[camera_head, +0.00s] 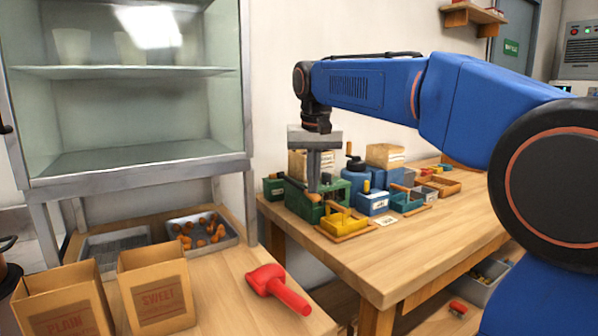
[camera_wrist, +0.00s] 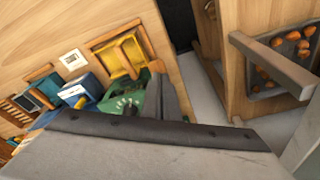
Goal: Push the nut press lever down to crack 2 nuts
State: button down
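A green box-shaped device (camera_head: 335,187), which looks like the nut press, stands at the near left of the wooden workbench. A lever with a brown knob (camera_head: 315,197) shows at its front left. My gripper (camera_head: 314,184) points down over this device, its fingertips just above or at the knob; I cannot tell whether they touch. The fingers overlap in this view, so their gap is unclear. In the wrist view the green device (camera_wrist: 126,102) is partly hidden behind the grey gripper body. No nut is clearly visible in the device.
A yellow tray (camera_head: 343,222) sits in front of the device, with blue boxes (camera_head: 372,201) to its right. On the lower table are a metal tray (camera_head: 229,238) of chestnuts, paper bags (camera_head: 158,295) and a red tool (camera_head: 276,288). A glass-walled cabinet (camera_head: 245,80) stands at left.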

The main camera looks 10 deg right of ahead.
jog(key=shift+s+f, duration=0.1)
jog(key=shift+f, duration=0.85)
jog(key=shift+w+r, duration=0.2)
jog(key=shift+r, duration=1.2)
jog(key=shift+w+r, duration=0.2)
jog(key=shift+r, duration=1.25)
jog(key=shift+w+r, duration=0.2)
jog(key=shift+r, duration=1.55)
jog(key=shift+f, duration=0.1)
